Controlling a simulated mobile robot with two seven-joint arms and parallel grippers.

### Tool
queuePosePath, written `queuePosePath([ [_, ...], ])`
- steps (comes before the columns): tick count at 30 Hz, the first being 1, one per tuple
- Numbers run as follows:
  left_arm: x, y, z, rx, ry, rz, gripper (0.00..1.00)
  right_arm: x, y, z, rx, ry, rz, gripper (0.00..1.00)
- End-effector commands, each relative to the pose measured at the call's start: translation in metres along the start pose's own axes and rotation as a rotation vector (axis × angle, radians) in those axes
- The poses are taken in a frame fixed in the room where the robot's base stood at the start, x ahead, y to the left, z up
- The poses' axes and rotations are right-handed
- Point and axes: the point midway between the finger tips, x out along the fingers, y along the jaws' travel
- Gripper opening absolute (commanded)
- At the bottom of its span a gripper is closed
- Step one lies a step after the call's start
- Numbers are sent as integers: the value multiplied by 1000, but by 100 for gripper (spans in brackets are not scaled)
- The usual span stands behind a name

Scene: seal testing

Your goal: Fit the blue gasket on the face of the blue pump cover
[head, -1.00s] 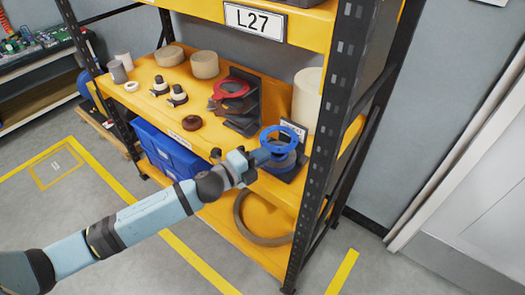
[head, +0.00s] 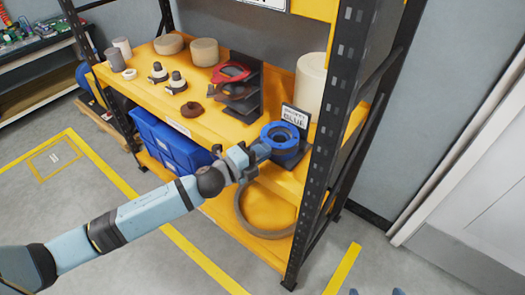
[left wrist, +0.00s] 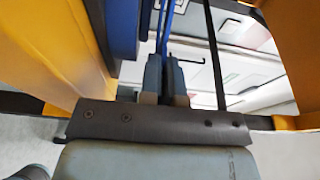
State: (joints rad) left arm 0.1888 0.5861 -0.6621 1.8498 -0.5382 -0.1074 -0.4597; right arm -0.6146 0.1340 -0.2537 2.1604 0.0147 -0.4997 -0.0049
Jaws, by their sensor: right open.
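My left gripper (head: 258,153) is shut on the blue gasket (head: 268,130), a flat ring, gripped at its near left edge. In the head view the gasket overlaps the blue pump cover (head: 289,160) on the shelf at the right. In the left wrist view the gasket (left wrist: 167,30) shows edge-on between the fingers (left wrist: 165,85). The thicker blue cover (left wrist: 122,28) is left of it, with a narrow gap between them. The cover's face is partly hidden by the gasket. Light blue tips of my right gripper (head: 376,292) show at the bottom edge, open.
A sign reading BLUE (head: 295,117) stands behind the cover. A black rack with red and dark rings (head: 238,90) is to the left, a cream cylinder (head: 311,85) behind. The black shelf post (head: 322,130) is close on the right. Blue bins (head: 172,145) are below.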

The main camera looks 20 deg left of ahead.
Motion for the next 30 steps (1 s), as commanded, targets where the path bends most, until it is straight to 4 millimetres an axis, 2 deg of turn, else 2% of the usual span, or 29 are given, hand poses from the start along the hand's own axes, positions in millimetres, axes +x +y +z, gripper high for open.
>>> queuePosePath([
  [26,0,9,0,0,0,0,0,4,0,7,0,-4,0,100],
  [29,0,9,0,0,0,0,19,3,0,7,0,-4,0,100],
  [30,0,9,0,0,0,0,29,3,0,7,0,-4,0,100],
])
